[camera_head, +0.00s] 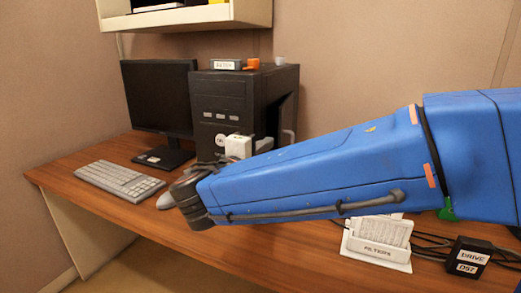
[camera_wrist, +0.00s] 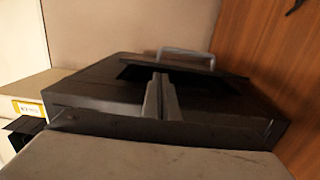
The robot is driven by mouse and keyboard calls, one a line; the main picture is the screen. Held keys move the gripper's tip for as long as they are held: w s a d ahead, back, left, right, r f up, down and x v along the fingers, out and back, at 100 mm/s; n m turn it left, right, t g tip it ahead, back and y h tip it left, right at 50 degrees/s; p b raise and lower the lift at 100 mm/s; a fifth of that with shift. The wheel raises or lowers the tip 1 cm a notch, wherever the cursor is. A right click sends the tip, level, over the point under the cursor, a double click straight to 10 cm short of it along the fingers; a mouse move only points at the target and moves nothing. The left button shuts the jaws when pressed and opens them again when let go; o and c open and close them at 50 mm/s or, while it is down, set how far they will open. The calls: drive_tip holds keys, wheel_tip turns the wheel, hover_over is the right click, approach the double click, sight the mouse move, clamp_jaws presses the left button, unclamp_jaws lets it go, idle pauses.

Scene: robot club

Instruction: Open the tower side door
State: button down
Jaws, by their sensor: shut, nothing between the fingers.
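The black computer tower (camera_head: 222,98) stands on the desk, right of the monitor. Its dark side door (camera_head: 284,116) is on the right side, with a grey handle (camera_head: 289,136) partly behind my arm. In the wrist view the door (camera_wrist: 205,76) appears to stand out at an angle from the tower (camera_wrist: 95,97), and its handle (camera_wrist: 188,53) is on the far side. My gripper (camera_wrist: 160,77) is shut and empty, its tips overlapping the door's near edge in the picture. I cannot tell whether they touch. My arm hides much of the tower's lower part in the head view.
A monitor (camera_head: 158,98), keyboard (camera_head: 119,181) and mouse (camera_head: 166,201) are to the left. A filters holder (camera_head: 378,250), cables and a drive box (camera_head: 467,258) lie at the right front. Small items, including an orange one (camera_head: 252,64), sit on the tower. A shelf (camera_head: 190,17) hangs above.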

sight(279, 133)
drive_tip(key=x, duration=0.4)
drive_tip(key=shift+w+d+r, duration=0.1)
drive_tip(key=shift+w+d, duration=0.05)
drive_tip(key=shift+w, duration=0.15)
drive_tip(key=shift+r, duration=0.15)
